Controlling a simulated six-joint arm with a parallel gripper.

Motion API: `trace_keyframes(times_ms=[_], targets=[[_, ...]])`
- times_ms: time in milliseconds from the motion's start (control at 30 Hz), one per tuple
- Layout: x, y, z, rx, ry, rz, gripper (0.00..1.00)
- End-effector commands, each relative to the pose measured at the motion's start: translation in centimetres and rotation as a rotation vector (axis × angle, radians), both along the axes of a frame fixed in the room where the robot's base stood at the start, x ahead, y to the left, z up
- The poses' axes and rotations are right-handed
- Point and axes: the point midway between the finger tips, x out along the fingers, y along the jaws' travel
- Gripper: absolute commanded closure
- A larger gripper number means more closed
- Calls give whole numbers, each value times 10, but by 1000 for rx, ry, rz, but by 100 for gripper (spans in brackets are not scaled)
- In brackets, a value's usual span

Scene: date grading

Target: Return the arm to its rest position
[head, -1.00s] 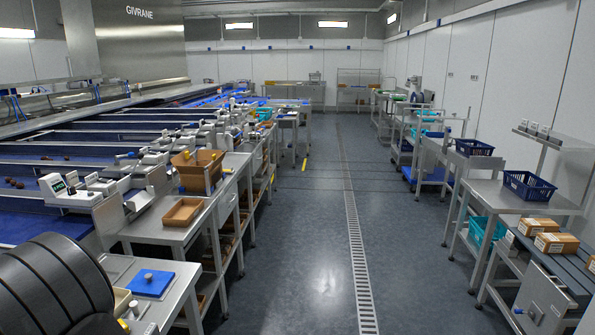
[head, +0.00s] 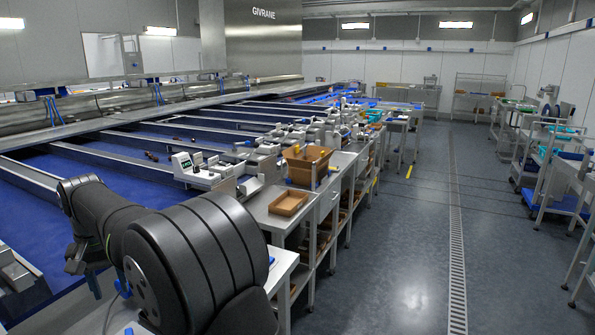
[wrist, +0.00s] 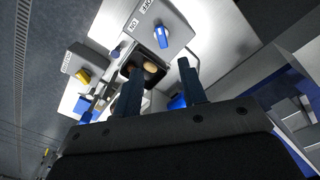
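In the wrist view my gripper (wrist: 158,70) shows two dark fingers standing well apart, with nothing held between them. Beyond the fingertips is a small dark cup (wrist: 134,72) with brownish, date-like pieces in it; it looks apart from the fingers. In the head view my dark arm fills the lower left, over the near bench and the blue belt.
The wrist view shows a grey box with a blue knob (wrist: 162,36) and a yellow knob (wrist: 83,76) close by. In the head view, blue conveyor lanes (head: 95,168) lie left. A brown crate (head: 308,166) and a shallow tray (head: 288,203) stand on benches. The aisle floor (head: 400,255) is clear.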

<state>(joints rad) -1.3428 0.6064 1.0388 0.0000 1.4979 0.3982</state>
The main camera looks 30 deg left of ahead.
Motion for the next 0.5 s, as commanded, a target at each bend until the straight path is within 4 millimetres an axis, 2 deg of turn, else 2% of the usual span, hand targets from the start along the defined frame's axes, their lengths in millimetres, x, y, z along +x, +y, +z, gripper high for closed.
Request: trace_keyframes(times_ms=[500], targets=[[0, 0, -106, -2, 0, 0, 62]])
